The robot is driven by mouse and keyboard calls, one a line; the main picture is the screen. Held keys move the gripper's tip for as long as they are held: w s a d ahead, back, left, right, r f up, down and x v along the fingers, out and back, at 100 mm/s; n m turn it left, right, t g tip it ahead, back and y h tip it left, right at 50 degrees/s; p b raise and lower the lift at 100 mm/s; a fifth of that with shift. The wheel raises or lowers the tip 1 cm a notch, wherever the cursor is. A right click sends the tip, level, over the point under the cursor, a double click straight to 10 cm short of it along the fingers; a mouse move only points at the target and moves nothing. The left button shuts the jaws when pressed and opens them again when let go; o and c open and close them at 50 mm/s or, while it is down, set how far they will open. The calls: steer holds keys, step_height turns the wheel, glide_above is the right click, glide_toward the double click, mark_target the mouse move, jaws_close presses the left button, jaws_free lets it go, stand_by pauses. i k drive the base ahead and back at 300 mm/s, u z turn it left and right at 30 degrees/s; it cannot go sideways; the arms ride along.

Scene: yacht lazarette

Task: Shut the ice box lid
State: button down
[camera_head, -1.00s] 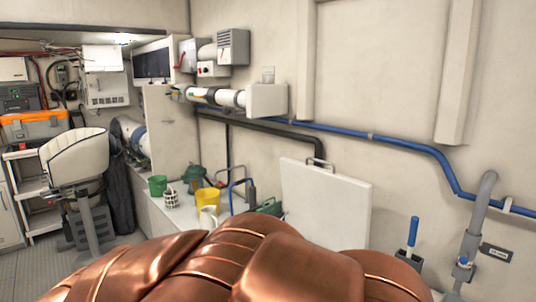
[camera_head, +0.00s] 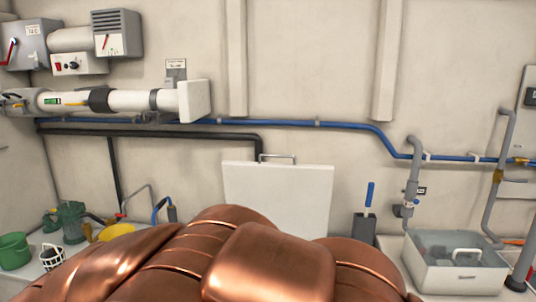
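The ice box lid (camera_head: 290,198) is a white panel standing upright, raised open near the back wall. It has a metal handle (camera_head: 277,157) on its top edge. My copper-coloured body fills the bottom middle of the view and hides the lid's lower part and whatever lies below it, including the ice box opening. My gripper is not in view.
A blue-handled tool (camera_head: 366,215) stands right of the lid. A grey-white bin (camera_head: 455,265) with a handle sits at right, near pipes (camera_head: 412,180).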

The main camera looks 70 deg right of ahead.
mark_target(296, 198)
steer(key=z, duration=0.85)
steer(key=i, duration=0.75)
steer(key=z, duration=0.75)
